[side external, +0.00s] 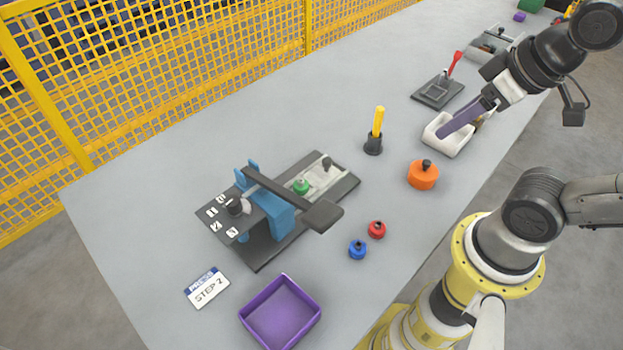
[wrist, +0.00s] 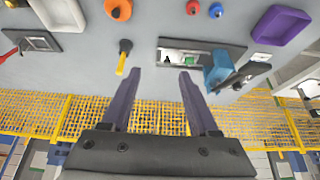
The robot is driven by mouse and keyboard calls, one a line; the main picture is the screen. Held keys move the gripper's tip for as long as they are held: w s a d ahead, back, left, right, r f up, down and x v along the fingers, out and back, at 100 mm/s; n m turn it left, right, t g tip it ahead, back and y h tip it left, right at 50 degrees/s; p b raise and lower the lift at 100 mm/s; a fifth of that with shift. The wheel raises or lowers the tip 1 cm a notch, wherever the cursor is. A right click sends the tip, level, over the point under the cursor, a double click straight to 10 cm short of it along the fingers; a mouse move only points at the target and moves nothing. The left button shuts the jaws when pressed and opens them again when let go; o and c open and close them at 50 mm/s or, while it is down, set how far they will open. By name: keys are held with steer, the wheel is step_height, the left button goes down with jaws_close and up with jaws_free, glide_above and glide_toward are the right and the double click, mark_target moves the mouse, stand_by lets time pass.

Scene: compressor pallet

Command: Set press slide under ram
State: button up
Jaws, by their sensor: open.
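The press has a blue frame (side external: 278,216), a long dark lever (side external: 280,190) and a dark base (side external: 268,252). Its pale grey slide (side external: 325,173) lies on the base, out to the right of the frame. The slide carries a green knobbed part (side external: 301,187) near the frame and a dark knob (side external: 326,163) at its outer end. The slide also shows in the wrist view (wrist: 178,57). The ram is mostly hidden by the frame and lever. My gripper (side external: 443,134) is open and empty, far right of the press; its fingers also show in the wrist view (wrist: 160,72).
A white tray (side external: 434,139) is behind my fingers in the side view. An orange knobbed disc (side external: 422,176), a yellow-handled tool in a black holder (side external: 373,145), red (side external: 377,230) and blue (side external: 357,250) knobs stand between. A purple bin (side external: 281,312) is in front.

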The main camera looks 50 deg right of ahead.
steer(key=w+r+m, duration=0.4)
steer(key=w+m, duration=0.1)
steer(key=w, duration=0.1)
steer(key=m+g, duration=0.4)
steer(key=g, duration=0.2)
glide_above(327, 160)
step_height(327, 160, down, 12)
steer(key=f, duration=0.1)
step_height(327, 160, down, 13)
steer(key=shift+f, duration=0.2)
jaws_close()
stand_by(0.5)
